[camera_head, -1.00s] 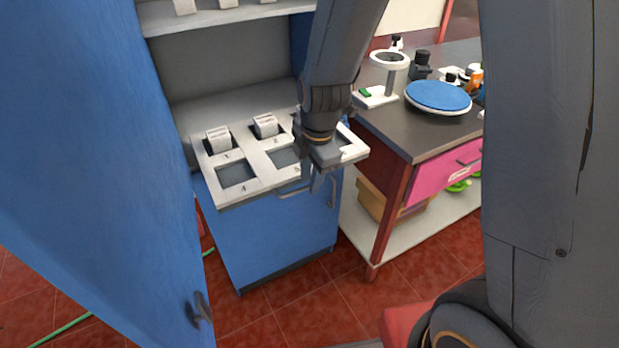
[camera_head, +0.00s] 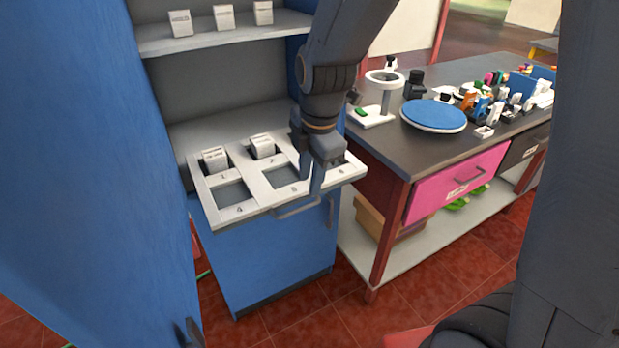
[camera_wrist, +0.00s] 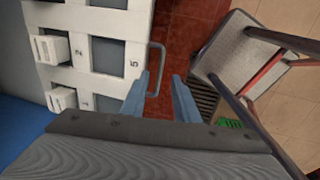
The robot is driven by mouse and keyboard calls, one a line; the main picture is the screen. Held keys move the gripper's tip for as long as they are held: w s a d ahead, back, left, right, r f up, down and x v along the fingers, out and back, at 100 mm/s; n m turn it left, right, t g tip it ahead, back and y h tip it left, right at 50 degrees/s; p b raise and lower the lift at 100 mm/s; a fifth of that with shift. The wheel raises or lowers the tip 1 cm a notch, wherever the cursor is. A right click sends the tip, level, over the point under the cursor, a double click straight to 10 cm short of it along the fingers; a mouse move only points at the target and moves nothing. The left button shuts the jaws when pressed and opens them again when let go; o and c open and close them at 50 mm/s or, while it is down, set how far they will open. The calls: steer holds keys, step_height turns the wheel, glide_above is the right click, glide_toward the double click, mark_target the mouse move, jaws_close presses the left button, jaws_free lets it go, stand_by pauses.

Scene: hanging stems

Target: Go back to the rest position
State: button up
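My gripper (camera_head: 314,182) hangs in front of the pulled-out tray (camera_head: 222,220) of the blue cabinet, over its front right part near slot 5. In the wrist view my gripper (camera_wrist: 168,95) has its two fingers apart with nothing between them; red floor shows in the gap. The tray also shows in the wrist view (camera_wrist: 110,15), with its handle (camera_wrist: 158,68) close beside the left finger. A white box (camera_head: 214,158) sits in slot 1 and another white box (camera_head: 262,146) in slot 2. Slots 4 and 5 look empty. My arm hides part of the slots on the right.
The open blue door (camera_head: 85,170) stands at the left. A shelf (camera_head: 225,32) with three white boxes is above the tray. At the right, a dark workbench (camera_head: 400,140) holds a blue disc (camera_head: 434,115) and many small items. A chair (camera_wrist: 240,60) shows in the wrist view.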

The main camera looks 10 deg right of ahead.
steer(key=s+d+f+m, duration=0.2)
steer(key=s+d+m, duration=0.8)
steer(key=m, duration=1.2)
steer(key=shift+s+d+g+h, duration=0.2)
steer(key=shift+d+g+h, duration=0.15)
steer(key=shift+g+h, duration=0.05)
